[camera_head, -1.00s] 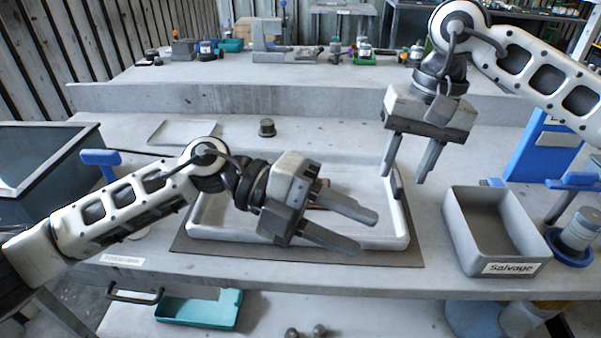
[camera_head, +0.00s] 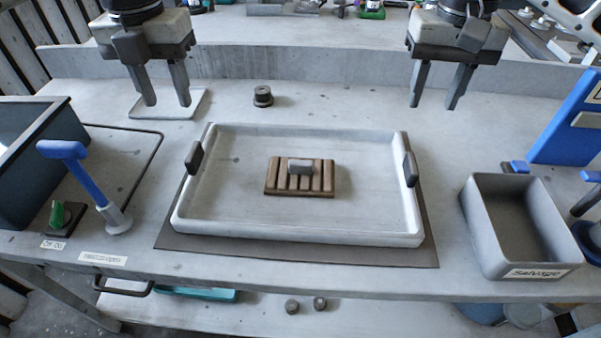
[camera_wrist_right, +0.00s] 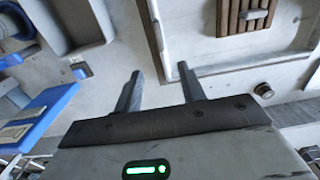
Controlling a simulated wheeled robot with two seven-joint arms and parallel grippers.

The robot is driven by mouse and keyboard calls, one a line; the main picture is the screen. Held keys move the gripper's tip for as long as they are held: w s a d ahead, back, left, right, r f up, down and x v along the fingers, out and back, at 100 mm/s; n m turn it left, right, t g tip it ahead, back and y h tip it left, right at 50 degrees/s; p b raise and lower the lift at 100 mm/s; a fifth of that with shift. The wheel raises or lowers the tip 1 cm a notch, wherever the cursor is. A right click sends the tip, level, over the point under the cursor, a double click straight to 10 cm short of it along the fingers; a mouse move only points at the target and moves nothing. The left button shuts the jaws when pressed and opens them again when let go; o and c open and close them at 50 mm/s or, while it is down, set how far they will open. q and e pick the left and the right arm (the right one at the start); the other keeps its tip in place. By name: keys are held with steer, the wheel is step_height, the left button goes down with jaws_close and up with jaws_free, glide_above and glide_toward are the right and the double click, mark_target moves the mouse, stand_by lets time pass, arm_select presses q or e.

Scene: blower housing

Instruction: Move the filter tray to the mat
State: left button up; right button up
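A wide white tray (camera_head: 230,225) with a dark handle at each short end rests flat on a dark grey mat (camera_head: 290,252). The mat shows along the tray's front and right side. A brown slatted block (camera_head: 325,182) with a grey grip lies inside the tray; it also shows in the right wrist view (camera_wrist_right: 240,18). My left gripper (camera_head: 167,102) is open and empty, beyond the tray's far left corner. My right gripper (camera_head: 434,104) is open and empty, beyond the far right corner. In the right wrist view its fingers (camera_wrist_right: 160,82) stand apart with nothing between them.
A grey Salvage bin (camera_head: 510,225) stands to the right, a dark bin (camera_head: 30,150) to the left. A blue-handled tool (camera_head: 88,185) stands near the left front. A small dark cylinder (camera_head: 263,96) and a pale flat plate (camera_head: 165,104) lie behind the tray.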

mark_target(189, 156)
arm_select(q)
step_height(189, 156, down, 16)
steer(key=shift+r, duration=0.15)
arm_select(e)
step_height(189, 156, down, 16)
steer(key=shift+r, duration=0.15)
arm_select(q)
jaws_close()
arm_select(e)
jaws_close()
